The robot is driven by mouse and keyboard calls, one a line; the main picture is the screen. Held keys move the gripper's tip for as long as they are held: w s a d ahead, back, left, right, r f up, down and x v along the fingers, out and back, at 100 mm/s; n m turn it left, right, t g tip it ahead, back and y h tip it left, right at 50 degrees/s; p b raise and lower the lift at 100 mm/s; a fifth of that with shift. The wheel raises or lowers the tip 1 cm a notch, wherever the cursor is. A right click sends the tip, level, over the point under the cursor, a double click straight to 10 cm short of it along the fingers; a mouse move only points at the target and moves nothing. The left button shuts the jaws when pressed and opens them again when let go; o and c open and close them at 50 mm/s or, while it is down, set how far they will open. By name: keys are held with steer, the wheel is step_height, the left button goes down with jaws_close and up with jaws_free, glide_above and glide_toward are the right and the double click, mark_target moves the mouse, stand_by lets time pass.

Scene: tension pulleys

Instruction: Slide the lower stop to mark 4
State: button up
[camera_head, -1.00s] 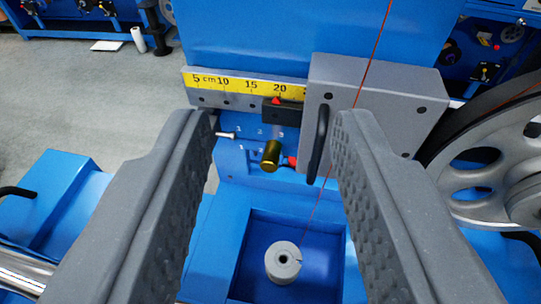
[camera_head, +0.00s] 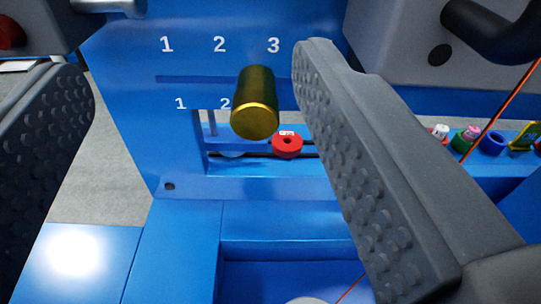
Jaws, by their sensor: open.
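A brass cylindrical knob (camera_head: 255,105) sticks out from the blue panel (camera_head: 130,100) on a horizontal slot. It looks like the lower stop. Printed numbers 1, 2 and 3 show above the slot, and 1 and 2 below it; the knob sits just right of the lower 2. No mark 4 shows; my right finger covers the panel right of the 3. My gripper (camera_head: 195,65) is open, with one finger at the left edge and the other close to the right of the knob. The knob is between the fingers, apparently untouched.
A grey block with a black handle (camera_head: 490,30) stands at the upper right. A silver rod end (camera_head: 105,5) shows at the top left. A red ring (camera_head: 287,145) and several coloured small parts lie behind the panel opening. An orange cord (camera_head: 500,110) runs at the right.

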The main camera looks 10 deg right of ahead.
steer(key=h, duration=0.2)
glide_toward(255, 125)
steer(key=s, duration=0.2)
steer(key=w+p, duration=0.1)
steer(key=p, duration=0.2)
steer(key=shift+a+p, duration=0.4)
steer(key=shift+w+p, duration=0.3)
steer(key=shift+p, duration=0.95)
steer(key=p, duration=0.3)
steer(key=shift+w, duration=0.25)
steer(key=p, duration=0.4)
steer(key=shift+w+d, duration=0.15)
steer(key=shift+d, duration=0.2)
steer(key=shift+w+d+f+b, duration=0.1)
steer(key=shift+w+d+b, duration=0.2)
steer(key=shift+w, duration=1.5)
steer(key=shift+w+d+b, duration=0.1)
steer(key=shift+w+d, duration=0.25)
steer(key=shift+w, duration=1.45)
steer(key=shift+w+d+b, duration=0.2)
steer(key=shift+w+d, duration=0.15)
steer(key=shift+w, duration=1.45)
